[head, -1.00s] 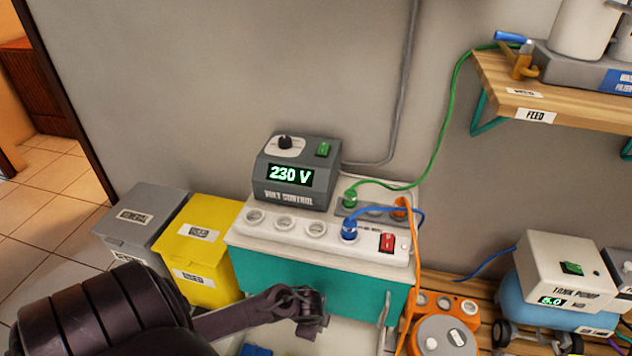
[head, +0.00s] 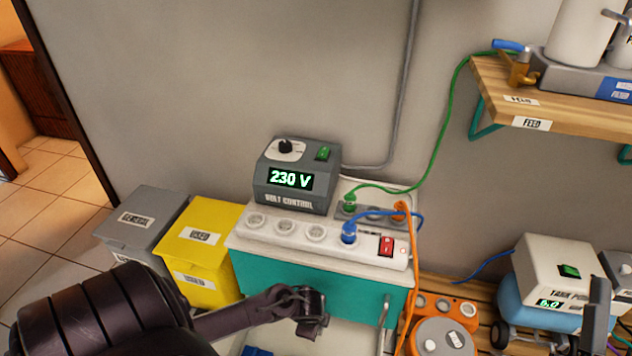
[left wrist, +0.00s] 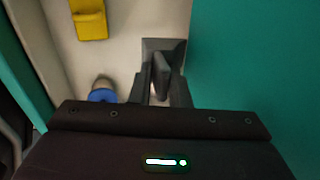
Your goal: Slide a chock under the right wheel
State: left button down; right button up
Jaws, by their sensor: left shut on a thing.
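In the left wrist view my left gripper (left wrist: 160,92) is shut on a dark grey wedge-shaped piece, apparently a chock (left wrist: 161,70). It is over a pale-floored space between teal sides. In the head view my left arm reaches in front of the teal cabinet (head: 290,278), and the fingertips cannot be made out there. The tank pump (head: 548,270) sits on a blue tank with a dark wheel (head: 500,334) at its left. A dark upright part, seemingly my right gripper (head: 597,315), covers the tank's right side. Its jaws are unclear, and no right wheel is clearly visible.
A yellow bin (head: 200,245) and a grey bin (head: 145,225) stand left of the cabinet. The left wrist view shows a yellow item (left wrist: 89,20) and a blue-rimmed round item (left wrist: 103,92).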

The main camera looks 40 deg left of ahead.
notch_tip(320, 180, down, 11)
jog(key=w+a+g+h+p, duration=0.1)
jog(key=w+g+h, duration=0.1)
jog(key=g, duration=0.4)
jog(key=shift+a+f, duration=0.2)
jog(key=shift+a, duration=0.05)
jog(key=shift+s, duration=0.1)
